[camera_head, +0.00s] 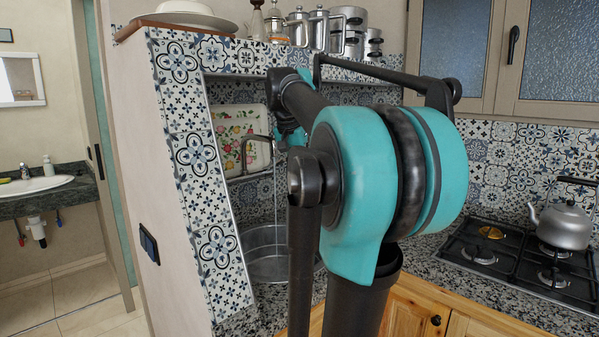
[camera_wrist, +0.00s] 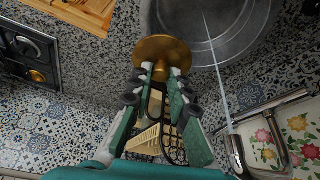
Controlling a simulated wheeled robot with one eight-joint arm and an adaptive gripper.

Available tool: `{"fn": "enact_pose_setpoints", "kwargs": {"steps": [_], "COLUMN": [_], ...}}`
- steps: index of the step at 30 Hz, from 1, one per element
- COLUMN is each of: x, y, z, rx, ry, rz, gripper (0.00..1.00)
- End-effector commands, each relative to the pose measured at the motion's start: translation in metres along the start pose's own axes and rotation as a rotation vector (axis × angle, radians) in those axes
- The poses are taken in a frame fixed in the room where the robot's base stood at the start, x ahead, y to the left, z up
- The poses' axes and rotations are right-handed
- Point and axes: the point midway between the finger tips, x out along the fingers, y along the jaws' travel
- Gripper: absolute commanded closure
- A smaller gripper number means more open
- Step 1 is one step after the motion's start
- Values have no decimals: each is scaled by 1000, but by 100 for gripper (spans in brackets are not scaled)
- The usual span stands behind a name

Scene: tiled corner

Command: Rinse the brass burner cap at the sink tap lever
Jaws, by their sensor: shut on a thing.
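My gripper (camera_wrist: 162,74) is shut on the stem of the round brass burner cap (camera_wrist: 160,48), seen in the wrist view. The cap overlaps the rim of the round metal sink basin (camera_wrist: 237,45) in that view. A thin stream of water (camera_wrist: 217,70) runs from the sink tap (camera_wrist: 270,106) into the basin, and the cap is to the left of it, apart from it. In the head view the tap (camera_head: 258,138) and basin (camera_head: 246,243) are partly hidden by my arm. The cap is hidden there. I cannot make out the tap's lever clearly.
A black stove (camera_head: 457,246) with a brass-coloured burner (camera_head: 490,233) and a kettle (camera_head: 566,226) is at the right. A flowered tray (camera_head: 226,138) leans behind the tap. A tiled wall (camera_head: 196,165) borders the sink at the left. Pots (camera_head: 347,32) stand above.

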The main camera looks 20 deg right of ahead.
Motion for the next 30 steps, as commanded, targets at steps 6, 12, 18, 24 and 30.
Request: {"fn": "enact_pose_setpoints", "kwargs": {"steps": [6, 12, 18, 24, 30], "x": [8, 14, 21, 28, 35], "y": [-17, -33, -48, -63, -78], "z": [-8, -14, -22, -29, -36], "rx": [-1, -1, -2, -1, -2], "ry": [0, 0, 0, 0, 0], "rz": [-1, -1, 0, 0, 0], "gripper": [100, 100, 100, 100, 100]}}
